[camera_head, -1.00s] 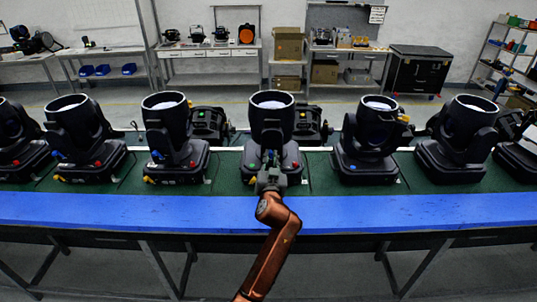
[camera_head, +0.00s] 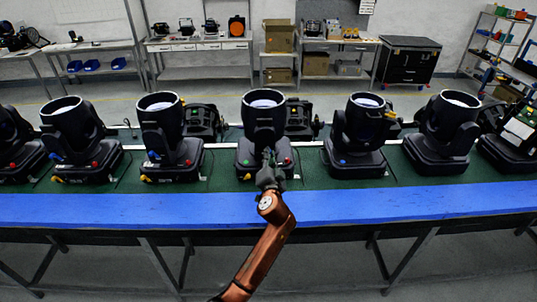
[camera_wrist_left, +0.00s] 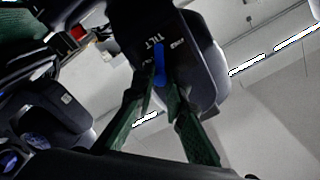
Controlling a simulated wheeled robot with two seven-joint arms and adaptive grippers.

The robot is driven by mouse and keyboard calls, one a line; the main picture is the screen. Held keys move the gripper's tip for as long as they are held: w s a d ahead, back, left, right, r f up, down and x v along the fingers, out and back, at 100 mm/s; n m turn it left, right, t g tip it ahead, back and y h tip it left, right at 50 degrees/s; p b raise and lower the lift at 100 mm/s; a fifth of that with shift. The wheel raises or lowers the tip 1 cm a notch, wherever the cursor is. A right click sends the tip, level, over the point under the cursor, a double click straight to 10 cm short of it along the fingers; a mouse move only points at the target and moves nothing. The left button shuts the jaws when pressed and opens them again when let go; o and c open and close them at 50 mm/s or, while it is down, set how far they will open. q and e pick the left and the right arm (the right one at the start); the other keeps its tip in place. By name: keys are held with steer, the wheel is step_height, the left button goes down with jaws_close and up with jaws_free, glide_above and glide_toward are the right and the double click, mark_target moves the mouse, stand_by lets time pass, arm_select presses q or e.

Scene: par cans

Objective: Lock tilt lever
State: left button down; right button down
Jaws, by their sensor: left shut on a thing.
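The black par can (camera_head: 264,122) in the middle of the row stands upright on its base on the green bench top. My left gripper (camera_head: 267,157) is in front of it, at its near side. In the wrist view, the blue tilt lever (camera_wrist_left: 159,64) lies beside the printed word TILT on the black housing (camera_wrist_left: 190,45). The fingers of my left gripper (camera_wrist_left: 165,95) close around the lever's near end. The lever is too small to make out in the head view. My right gripper is not in view.
Similar par cans stand close on both sides, one to the left (camera_head: 165,130) and one to the right (camera_head: 358,130). A blue strip (camera_head: 400,204) runs along the bench's front edge. Tables, boxes and a black case (camera_head: 407,62) stand far behind.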

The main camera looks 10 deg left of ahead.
arm_select(q)
steer(key=shift+d, duration=0.1)
stand_by(0.3)
steer(key=c, duration=1.9)
jaws_free()
steer(key=shift+c, duration=0.2)
steer(key=v, duration=1.2)
